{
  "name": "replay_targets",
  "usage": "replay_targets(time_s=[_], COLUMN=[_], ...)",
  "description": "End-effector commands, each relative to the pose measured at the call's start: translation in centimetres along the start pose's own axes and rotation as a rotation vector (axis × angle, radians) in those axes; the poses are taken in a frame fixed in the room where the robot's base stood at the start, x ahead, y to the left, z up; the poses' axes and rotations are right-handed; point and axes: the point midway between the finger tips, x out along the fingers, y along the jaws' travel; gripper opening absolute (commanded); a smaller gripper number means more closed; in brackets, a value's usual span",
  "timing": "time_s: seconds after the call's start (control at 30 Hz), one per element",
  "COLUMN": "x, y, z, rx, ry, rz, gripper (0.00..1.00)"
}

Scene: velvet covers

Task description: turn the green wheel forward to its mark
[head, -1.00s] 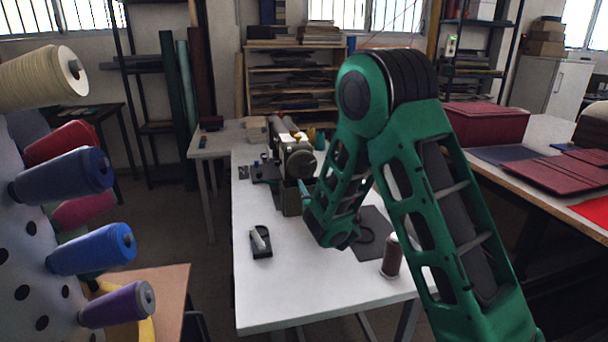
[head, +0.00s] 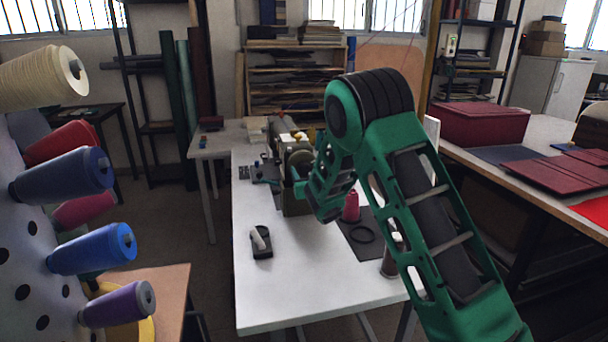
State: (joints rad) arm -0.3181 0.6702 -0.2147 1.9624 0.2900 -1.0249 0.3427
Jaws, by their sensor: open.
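A sewing machine (head: 278,150) with an olive-green body stands at the far middle of the white table. Its green wheel (head: 302,160) is at the end that faces me and is partly covered by my wrist. My gripper (head: 299,183) is at the machine's right front, close to the wheel. It is open, but its fingers are small and mostly hidden by my arm. I cannot tell whether they touch the wheel. The mark is too small to make out.
A black-and-white tool (head: 261,242) lies on the white table (head: 290,290). A brown spool (head: 389,264) is partly behind my arm. The table's front left is clear.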

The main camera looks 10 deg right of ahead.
Motion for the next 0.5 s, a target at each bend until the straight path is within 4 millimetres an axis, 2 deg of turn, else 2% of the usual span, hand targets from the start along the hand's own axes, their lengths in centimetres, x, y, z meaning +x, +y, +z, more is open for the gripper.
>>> replay_targets(time_s=[0.2, 0.23, 0.4, 0.5], x=[0.05, 0.05, 0.04, 0.03], y=[0.01, 0.01, 0.03, 0.03], z=[0.00, 0.00, 0.00, 0.00], rx=[0.000, 0.000, 0.000, 0.000], ry=[0.000, 0.000, 0.000, 0.000], rz=[0.000, 0.000, 0.000, 0.001], gripper=[0.54, 0.52, 0.13, 0.13])
